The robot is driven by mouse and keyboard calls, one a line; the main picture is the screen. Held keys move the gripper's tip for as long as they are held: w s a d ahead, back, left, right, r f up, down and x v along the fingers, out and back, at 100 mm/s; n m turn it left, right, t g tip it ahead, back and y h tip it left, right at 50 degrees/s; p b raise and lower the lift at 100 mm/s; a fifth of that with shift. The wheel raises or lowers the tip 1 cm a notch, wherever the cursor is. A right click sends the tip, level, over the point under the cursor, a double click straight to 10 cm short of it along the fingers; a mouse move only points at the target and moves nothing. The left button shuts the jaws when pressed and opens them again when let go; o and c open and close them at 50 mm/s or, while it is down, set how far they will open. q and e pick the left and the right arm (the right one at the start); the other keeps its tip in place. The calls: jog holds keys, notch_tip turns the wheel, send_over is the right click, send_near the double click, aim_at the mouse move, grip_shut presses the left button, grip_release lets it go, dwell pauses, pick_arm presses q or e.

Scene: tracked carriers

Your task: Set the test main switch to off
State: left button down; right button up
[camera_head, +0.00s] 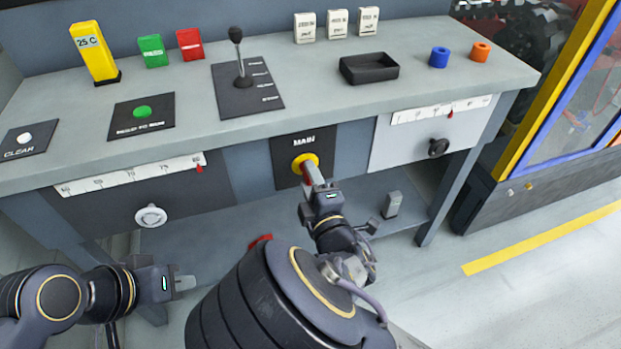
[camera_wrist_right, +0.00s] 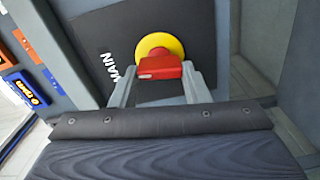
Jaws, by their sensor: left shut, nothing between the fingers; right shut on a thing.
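The main switch has a yellow round base (camera_head: 303,162) on a dark panel labelled MAIN (camera_head: 310,142), on the front of the bench. Its red handle (camera_wrist_right: 160,67) shows clearly in the right wrist view, in front of the yellow disc (camera_wrist_right: 160,45). My right gripper (camera_head: 313,180) is shut on the red handle, one finger on each side in the wrist view. The handle's off or on marking cannot be read. My left gripper (camera_head: 187,283) is shut and empty, low at the left, away from the bench front.
The bench top (camera_head: 330,105) carries a lever (camera_head: 240,70), a black tray (camera_head: 369,68), blue (camera_head: 439,57) and orange (camera_head: 480,51) rings, and coloured blocks. A white knob (camera_head: 151,215) and a black knob (camera_head: 439,147) stick out from the bench front on either side.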

jog(key=shift+f+n, duration=0.1)
jog(key=shift+n, duration=0.6)
jog(key=o, duration=1)
jog(key=v, duration=0.8)
jog(key=shift+p, duration=0.35)
jog(key=shift+w, duration=0.1)
